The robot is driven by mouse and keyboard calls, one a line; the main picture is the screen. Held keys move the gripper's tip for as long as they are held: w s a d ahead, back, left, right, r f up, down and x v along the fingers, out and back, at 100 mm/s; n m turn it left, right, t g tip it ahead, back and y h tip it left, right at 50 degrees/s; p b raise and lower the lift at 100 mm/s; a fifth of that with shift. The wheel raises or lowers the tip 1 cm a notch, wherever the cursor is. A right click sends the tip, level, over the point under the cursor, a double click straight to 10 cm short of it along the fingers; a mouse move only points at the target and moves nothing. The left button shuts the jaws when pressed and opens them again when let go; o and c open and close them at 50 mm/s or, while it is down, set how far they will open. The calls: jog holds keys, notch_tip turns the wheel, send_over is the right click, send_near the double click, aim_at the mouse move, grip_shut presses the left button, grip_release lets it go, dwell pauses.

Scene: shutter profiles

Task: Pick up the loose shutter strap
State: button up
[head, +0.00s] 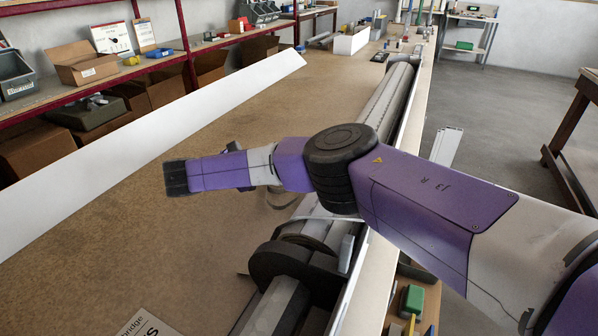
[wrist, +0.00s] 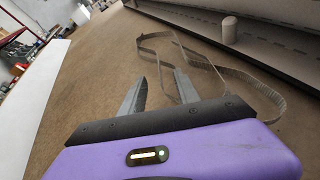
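The loose strap is a thin grey-brown band lying in open loops on the brown bench top. In the wrist view the strap (wrist: 268,92) spreads ahead of and to the right of my gripper (wrist: 160,76). In the head view a small curve of the strap (head: 281,203) shows below my arm, and the rest is hidden. The fingers are not clear in that view.
A long grey roller shutter tube (head: 385,108) runs along the right side of the bench, with a dark round bracket (head: 290,272) near the front. A beige peg (wrist: 229,30) stands beside the strap. A long white board (head: 150,150) edges the bench at left.

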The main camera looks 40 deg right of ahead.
jog(key=b+x, duration=0.3)
jog(key=x, duration=0.1)
jog(key=shift+d+f, duration=0.1)
jog(key=shift+f, duration=0.05)
jog(key=shift+d, duration=0.3)
jog(key=shift+c, duration=0.2)
grip_shut()
